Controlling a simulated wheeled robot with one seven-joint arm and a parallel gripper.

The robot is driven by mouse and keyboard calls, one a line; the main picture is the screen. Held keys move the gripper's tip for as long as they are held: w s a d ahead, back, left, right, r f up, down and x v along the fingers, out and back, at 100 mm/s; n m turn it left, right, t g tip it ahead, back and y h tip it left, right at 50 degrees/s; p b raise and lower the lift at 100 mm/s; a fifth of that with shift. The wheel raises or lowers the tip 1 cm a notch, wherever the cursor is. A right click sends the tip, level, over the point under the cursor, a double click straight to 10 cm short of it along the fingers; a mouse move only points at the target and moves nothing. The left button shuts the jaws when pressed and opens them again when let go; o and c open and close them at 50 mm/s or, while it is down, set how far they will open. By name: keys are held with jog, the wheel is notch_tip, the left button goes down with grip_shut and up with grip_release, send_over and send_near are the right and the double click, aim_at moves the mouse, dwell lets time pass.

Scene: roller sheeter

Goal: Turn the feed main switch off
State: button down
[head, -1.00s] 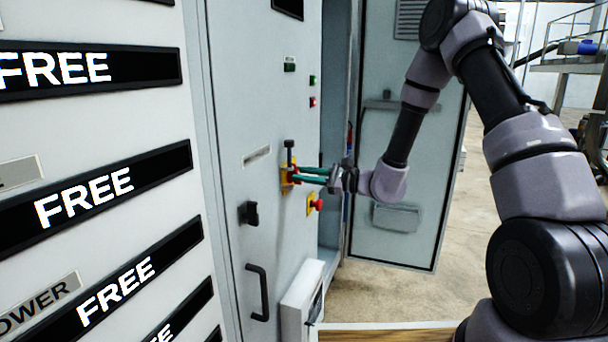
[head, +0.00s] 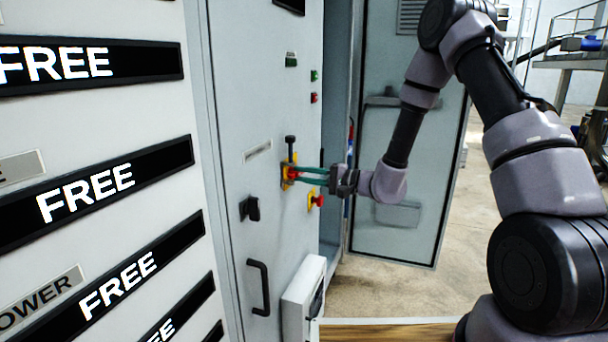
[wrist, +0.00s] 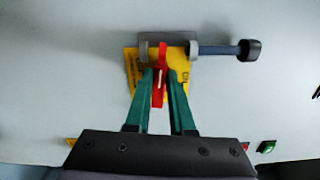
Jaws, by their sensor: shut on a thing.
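The feed main switch is a red handle on a yellow plate (head: 286,178) on the grey cabinet door. In the wrist view the red handle (wrist: 161,72) stands roughly upright in the picture, over the yellow plate (wrist: 131,72). My gripper (head: 297,174) reaches it from the right, and its green fingers (wrist: 160,78) are shut on the handle, one on each side. A grey bracket with a dark rod and black knob (wrist: 250,50) lies across the plate's edge. In the head view this knob (head: 290,140) sticks up above the switch. The fingers partly hide the switch in the head view.
A red push button (head: 318,201) on yellow sits just below right of the switch. A black rotary knob (head: 250,208) and a door handle (head: 259,287) are lower left. An open cabinet door (head: 400,225) stands behind my arm.

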jog(key=shift+f+n, duration=0.15)
jog(key=shift+n, duration=0.45)
jog(key=c, duration=0.8)
grip_release()
jog(key=v, duration=1)
jog(key=shift+s+d, duration=0.15)
jog(key=shift+d, duration=0.2)
